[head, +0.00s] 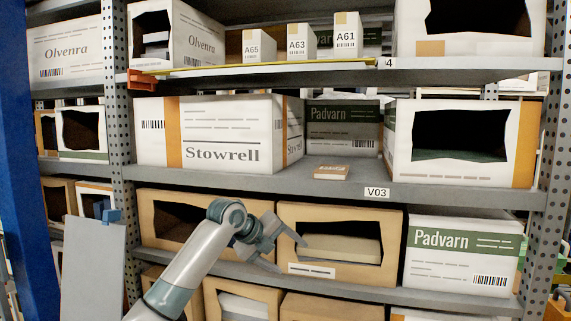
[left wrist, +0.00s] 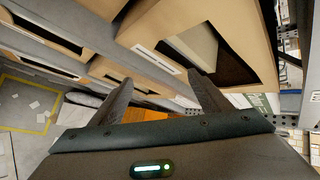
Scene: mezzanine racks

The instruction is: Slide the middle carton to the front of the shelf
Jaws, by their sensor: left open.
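On the shelf marked V03, the middle carton (head: 343,126) is white with a dark green Padvarn band. It stands set back between two bigger cartons, and its left side is partly hidden. The Stowrell carton (head: 222,130) is on its left, and an open-windowed carton (head: 400,170) is on its right. My left gripper (head: 292,256) is open and empty, below that shelf and in front of the brown cartons of the shelf underneath. Its two spread fingers show in the left wrist view (left wrist: 162,88), with nothing between them. My right gripper is not in view.
A small flat box (head: 331,173) lies near the front edge of the shelf (head: 290,184), in front of the middle carton. A yellow strip (head: 265,67) runs along the shelf above. Brown open cartons (head: 390,217) and a Padvarn carton (head: 455,265) fill the shelf below.

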